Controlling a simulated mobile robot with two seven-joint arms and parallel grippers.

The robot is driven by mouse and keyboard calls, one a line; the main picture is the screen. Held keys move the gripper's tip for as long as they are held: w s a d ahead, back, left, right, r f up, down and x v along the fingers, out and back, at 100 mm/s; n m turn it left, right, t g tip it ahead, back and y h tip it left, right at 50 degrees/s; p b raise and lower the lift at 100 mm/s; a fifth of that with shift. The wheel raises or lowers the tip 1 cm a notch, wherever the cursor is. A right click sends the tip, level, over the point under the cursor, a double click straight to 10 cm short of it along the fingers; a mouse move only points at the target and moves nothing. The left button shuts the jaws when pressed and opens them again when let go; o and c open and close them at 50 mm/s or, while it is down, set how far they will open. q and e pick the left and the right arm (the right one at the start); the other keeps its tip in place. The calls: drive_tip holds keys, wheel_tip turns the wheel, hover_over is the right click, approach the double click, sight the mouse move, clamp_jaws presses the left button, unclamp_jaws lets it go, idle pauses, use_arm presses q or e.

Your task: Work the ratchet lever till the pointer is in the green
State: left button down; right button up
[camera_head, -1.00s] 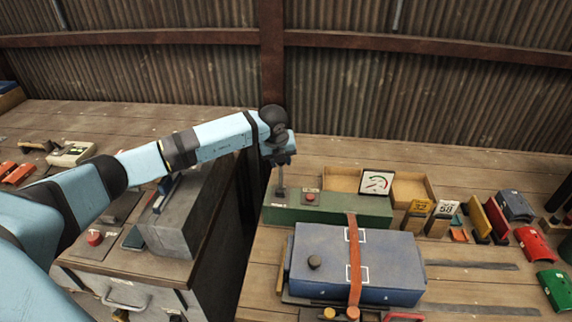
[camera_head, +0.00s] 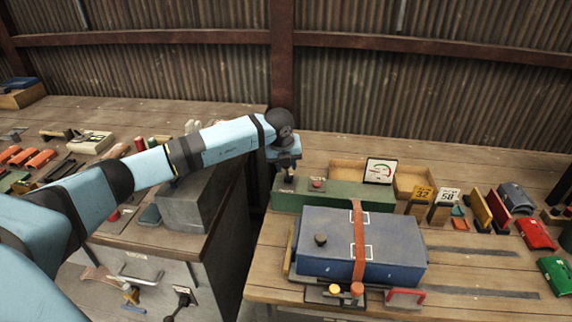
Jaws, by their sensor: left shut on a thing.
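The green ratchet box (camera_head: 345,199) stands on the bench, with a red button (camera_head: 318,183) on its top. The lever (camera_head: 288,184) rises from the box's left end and is mostly hidden by my gripper. My left gripper (camera_head: 287,174) is shut on the lever's upper part, just above the box. The white dial (camera_head: 379,170) stands behind the box's right part and shows a green arc and a reddish mark. The exact place of its pointer is too small to tell. My right gripper is out of view.
A blue case (camera_head: 390,251) with an orange strap (camera_head: 358,235) lies in front of the green box. A shallow wooden tray (camera_head: 345,173) is behind it. Number tags (camera_head: 421,200) and red and green items stand to the right. A grey metal box (camera_head: 180,207) is under my left arm.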

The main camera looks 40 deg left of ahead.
use_arm(q)
drive_tip(key=shift+s+f, duration=0.25)
drive_tip(key=shift+f, duration=0.05)
drive_tip(key=c, duration=0.8)
unclamp_jaws()
drive_tip(key=shift+a, duration=0.1)
drive_tip(key=shift+w, duration=0.1)
drive_tip(key=shift+r, duration=0.3)
drive_tip(key=v, duration=1.3)
drive_tip(key=shift+r, duration=0.15)
